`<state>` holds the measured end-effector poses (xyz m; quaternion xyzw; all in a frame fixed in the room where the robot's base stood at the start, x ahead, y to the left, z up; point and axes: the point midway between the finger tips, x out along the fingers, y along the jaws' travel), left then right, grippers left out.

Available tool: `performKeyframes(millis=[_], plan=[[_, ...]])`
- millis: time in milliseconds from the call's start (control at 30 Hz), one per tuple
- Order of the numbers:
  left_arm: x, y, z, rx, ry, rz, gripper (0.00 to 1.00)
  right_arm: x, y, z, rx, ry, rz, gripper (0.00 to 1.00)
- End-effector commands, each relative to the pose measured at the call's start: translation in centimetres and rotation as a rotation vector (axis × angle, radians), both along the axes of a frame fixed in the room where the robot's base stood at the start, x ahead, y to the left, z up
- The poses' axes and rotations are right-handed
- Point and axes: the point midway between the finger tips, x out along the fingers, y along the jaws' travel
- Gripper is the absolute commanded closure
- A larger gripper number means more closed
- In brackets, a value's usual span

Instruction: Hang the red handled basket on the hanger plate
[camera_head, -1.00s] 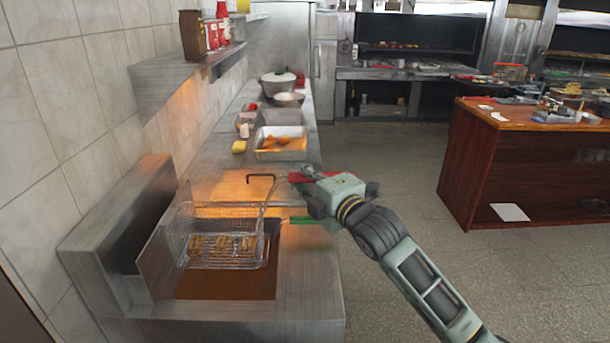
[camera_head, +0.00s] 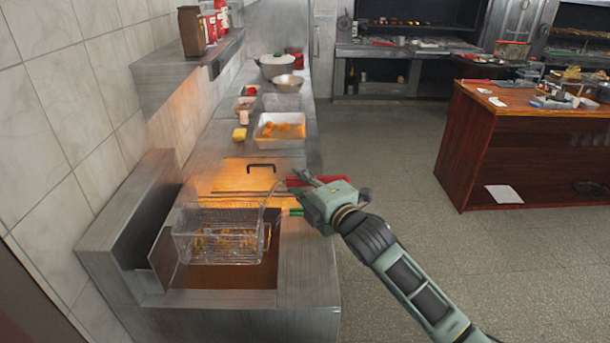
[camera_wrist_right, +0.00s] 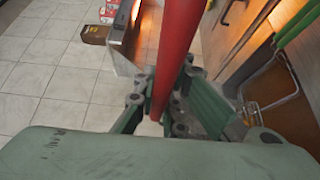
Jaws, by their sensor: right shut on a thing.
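The red handled basket (camera_head: 218,236) is a wire basket over the fryer's brown oil (camera_head: 230,277). Whether its bottom touches the oil is unclear. My right gripper (camera_head: 300,188) is shut on its red handle (camera_head: 330,181), to the right of the wire body. In the right wrist view the red handle (camera_wrist_right: 178,50) runs between the fingers (camera_wrist_right: 165,112). An upright metal plate at the left edge of the fryer, seemingly the hanger plate (camera_head: 163,258), stands close to the basket's left end. Touching or apart cannot be told. My left gripper is out of view.
A green handle (camera_head: 296,212) lies just below my right gripper. A lid with a dark handle (camera_head: 261,168) covers the counter behind the fryer. A food tray (camera_head: 280,130) and pots stand farther back. A shelf (camera_head: 185,70) juts from the left wall.

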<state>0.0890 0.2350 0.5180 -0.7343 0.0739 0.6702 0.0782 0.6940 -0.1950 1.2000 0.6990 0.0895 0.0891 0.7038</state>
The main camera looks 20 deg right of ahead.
Motion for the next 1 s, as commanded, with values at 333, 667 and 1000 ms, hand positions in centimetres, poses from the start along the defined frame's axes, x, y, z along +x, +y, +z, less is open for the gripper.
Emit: performKeyframes(millis=[333,667,1000], plan=[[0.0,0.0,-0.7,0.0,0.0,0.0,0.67,0.7,2.4,0.2,0.008,-0.005,0.003,1.0],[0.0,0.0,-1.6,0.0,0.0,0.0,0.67,1.1,3.8,-0.8,0.005,-0.003,0.001,1.0],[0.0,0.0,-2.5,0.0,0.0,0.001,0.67,1.1,3.9,-2.5,0.005,-0.005,0.002,1.0]])
